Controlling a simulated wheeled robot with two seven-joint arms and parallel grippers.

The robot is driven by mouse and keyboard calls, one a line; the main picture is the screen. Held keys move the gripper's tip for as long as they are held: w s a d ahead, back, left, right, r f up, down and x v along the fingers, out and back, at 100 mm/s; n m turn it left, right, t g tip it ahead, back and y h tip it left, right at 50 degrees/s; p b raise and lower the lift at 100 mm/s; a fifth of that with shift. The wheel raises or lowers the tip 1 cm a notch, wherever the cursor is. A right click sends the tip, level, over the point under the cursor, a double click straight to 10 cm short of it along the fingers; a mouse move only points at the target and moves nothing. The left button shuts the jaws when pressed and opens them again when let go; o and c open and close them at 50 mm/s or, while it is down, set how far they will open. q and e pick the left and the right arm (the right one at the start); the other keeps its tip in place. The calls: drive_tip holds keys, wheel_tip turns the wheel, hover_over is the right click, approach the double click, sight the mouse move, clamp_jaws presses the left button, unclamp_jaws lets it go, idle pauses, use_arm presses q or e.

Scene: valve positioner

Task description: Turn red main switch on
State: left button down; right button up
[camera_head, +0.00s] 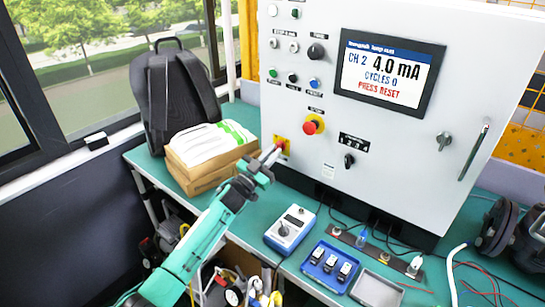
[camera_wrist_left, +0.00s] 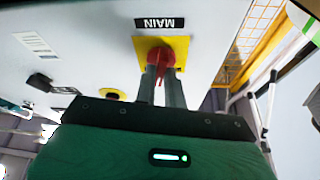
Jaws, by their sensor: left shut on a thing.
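The red main switch (camera_wrist_left: 160,60) sits on a yellow square plate (camera_wrist_left: 180,47) under a "MAIN" label in the left wrist view. In the head view the yellow plate (camera_head: 282,142) is at the lower left of the white control cabinet (camera_head: 400,150). My left gripper (camera_wrist_left: 162,78) is shut on the red switch, one finger on each side of it. It also shows in the head view (camera_head: 272,153), reaching up to the plate. The fingers hide part of the switch, and I cannot tell its angle. My right gripper is not in view.
A red emergency button (camera_head: 311,127) stands out to the right of the main switch. A cardboard box (camera_head: 207,165) with white packs and a black backpack (camera_head: 172,95) stand left of my arm. A blue-white device (camera_head: 291,229) and blue tray (camera_head: 330,266) lie on the green bench.

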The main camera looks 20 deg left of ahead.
use_arm(q)
drive_tip(key=shift+a+m+g+h, duration=0.1)
drive_tip(key=shift+m+g+h, duration=0.5)
drive_tip(key=shift+m, duration=0.95)
drive_tip(key=shift+m+g+h, duration=0.45)
drive_tip(key=shift+m+g, duration=0.15)
drive_tip(key=shift+m, duration=0.9)
drive_tip(key=shift+a+m+g+h, duration=0.1)
drive_tip(key=shift+m+g+h, duration=0.5)
drive_tip(key=shift+m, duration=0.95)
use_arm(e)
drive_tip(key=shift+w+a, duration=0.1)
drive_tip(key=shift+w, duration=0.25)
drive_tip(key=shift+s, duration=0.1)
